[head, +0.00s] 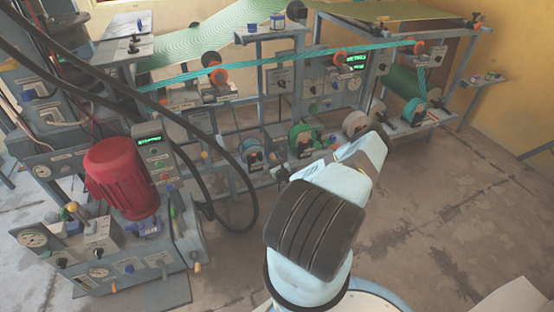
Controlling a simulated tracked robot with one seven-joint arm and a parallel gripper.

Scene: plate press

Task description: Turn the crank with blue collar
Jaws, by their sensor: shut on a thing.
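My arm reaches away from me to the lower middle of the plate press in the head view. My gripper (376,128), at its far end, is small and mostly hidden by my own wrist. It is shut on a part at the press's lower rail, seemingly the crank. The crank's handle and blue collar cannot be made out there. A green wheel (302,138) and a blue-rimmed wheel (253,154) stand left of my gripper. A grey roller (355,122) stands just beside it.
A red motor (120,177) stands on a grey control unit at left. Black hoses (254,205) loop between it and my arm. The floor (440,215) at right is clear.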

